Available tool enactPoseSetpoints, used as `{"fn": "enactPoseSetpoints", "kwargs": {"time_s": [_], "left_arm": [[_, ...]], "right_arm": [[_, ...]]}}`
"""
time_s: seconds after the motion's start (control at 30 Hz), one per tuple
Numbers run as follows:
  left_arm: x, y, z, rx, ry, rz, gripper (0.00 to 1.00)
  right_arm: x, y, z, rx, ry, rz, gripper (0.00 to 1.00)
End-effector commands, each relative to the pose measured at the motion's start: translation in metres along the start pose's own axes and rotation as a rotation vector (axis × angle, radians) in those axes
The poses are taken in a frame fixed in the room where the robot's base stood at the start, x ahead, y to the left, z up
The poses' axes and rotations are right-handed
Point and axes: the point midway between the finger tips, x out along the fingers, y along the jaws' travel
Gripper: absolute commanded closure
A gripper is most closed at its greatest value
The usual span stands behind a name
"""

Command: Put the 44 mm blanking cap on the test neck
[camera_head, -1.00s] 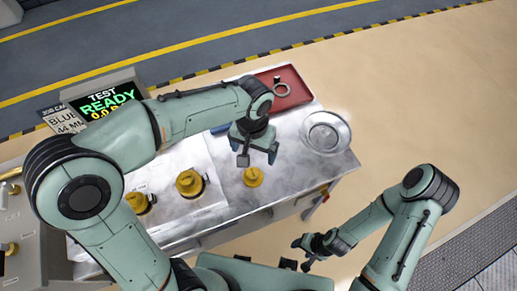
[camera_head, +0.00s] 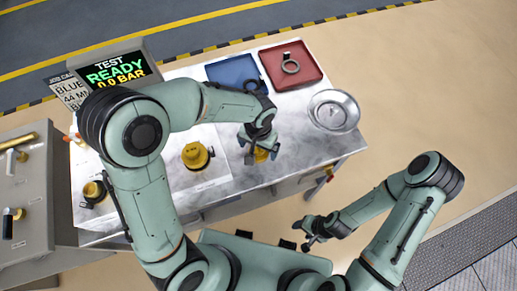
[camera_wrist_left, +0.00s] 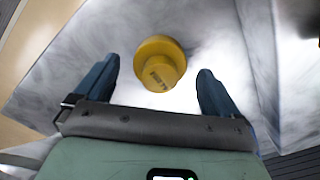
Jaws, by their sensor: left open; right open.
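A yellow stepped cap (camera_head: 262,154) stands on the metal bench top near its front edge, partly covered by my left gripper (camera_head: 258,150). In the left wrist view the yellow cap (camera_wrist_left: 158,62) lies ahead of and between the two open blue fingers of my left gripper (camera_wrist_left: 157,88), with no finger touching it. Dark lettering on it is too small to read surely. Two more yellow fittings, one at mid bench (camera_head: 195,155) and one at the left (camera_head: 93,190), stand on the bench; which is the test neck I cannot tell. My right gripper (camera_head: 308,231) is open and empty, off the bench front.
A screen (camera_head: 115,68) reads TEST READY 0.0 BAR; a card (camera_head: 72,92) beside it reads BLUE 44 MM. A blue tray (camera_head: 226,72), a red tray (camera_head: 310,60) with a ring clamp (camera_head: 290,64), and a round metal dish (camera_head: 334,111) stand at the back and right.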

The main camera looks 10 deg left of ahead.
Motion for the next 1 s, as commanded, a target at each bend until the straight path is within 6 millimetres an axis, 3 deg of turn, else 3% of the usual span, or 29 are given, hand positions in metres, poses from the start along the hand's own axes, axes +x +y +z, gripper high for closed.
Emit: {"fn": "enactPoseSetpoints", "kwargs": {"time_s": [0.3, 0.47, 0.5, 0.83, 1.0], "left_arm": [[0.007, 0.000, 0.000, 0.000, 0.001, 0.000, 0.03], [0.007, 0.000, 0.000, 0.000, 0.001, 0.000, 0.55], [0.007, 0.000, 0.000, 0.000, 0.001, 0.000, 0.61], [0.004, 0.000, 0.000, 0.001, 0.002, 0.000, 0.61], [-0.010, 0.000, -0.001, 0.000, 0.005, 0.001, 0.61]], "right_arm": [[0.001, 0.000, 0.000, 0.000, 0.000, 0.000, 0.44], [0.001, 0.000, 0.000, 0.000, 0.000, 0.000, 0.44], [0.001, 0.000, 0.000, 0.000, 0.000, 0.000, 0.44], [0.000, 0.000, 0.000, 0.000, 0.000, 0.000, 0.44], [-0.002, -0.001, -0.001, 0.000, 0.001, 0.000, 0.44]]}}
